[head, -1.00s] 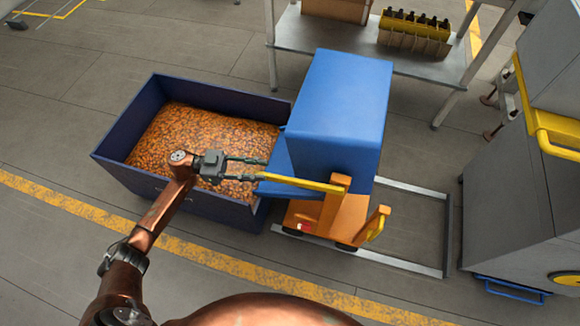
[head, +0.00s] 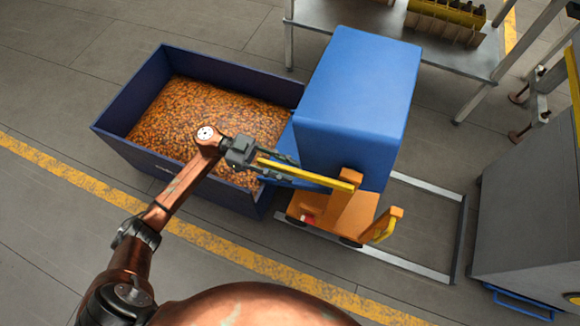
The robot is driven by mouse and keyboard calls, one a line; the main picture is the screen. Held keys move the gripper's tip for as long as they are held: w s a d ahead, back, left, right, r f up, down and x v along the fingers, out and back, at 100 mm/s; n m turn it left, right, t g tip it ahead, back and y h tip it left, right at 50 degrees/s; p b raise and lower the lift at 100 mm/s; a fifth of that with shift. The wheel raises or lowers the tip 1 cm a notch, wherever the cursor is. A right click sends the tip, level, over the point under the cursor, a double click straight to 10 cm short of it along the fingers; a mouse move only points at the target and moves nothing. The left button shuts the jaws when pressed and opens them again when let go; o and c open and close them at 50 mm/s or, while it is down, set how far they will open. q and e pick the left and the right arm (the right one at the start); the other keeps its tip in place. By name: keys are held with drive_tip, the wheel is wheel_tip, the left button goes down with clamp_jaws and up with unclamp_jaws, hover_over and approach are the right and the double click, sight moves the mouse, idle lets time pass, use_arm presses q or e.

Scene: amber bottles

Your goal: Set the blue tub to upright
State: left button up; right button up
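The blue tub (head: 358,105) is tipped over on an orange stand (head: 335,215), its broad closed face up. Its lower left part (head: 285,140) reaches over the wall of the dark blue bin. The tub's mouth is hidden. A yellow lever (head: 315,176) runs left from an orange post on the stand. My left gripper (head: 280,168) is at the lever's free end, with the lever between its two spread fingers. I see no clear contact. My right gripper is not in view.
The dark blue bin (head: 130,152), full of orange pieces (head: 200,120), stands left of the tub. A metal floor frame (head: 425,268) surrounds the stand. A metal table (head: 440,55) with a bottle crate (head: 445,20) is behind. A grey cabinet (head: 525,205) stands at right.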

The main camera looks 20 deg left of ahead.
use_arm(q)
drive_tip(key=shift+d, duration=0.35)
drive_tip(key=shift+c, duration=0.4)
clamp_jaws()
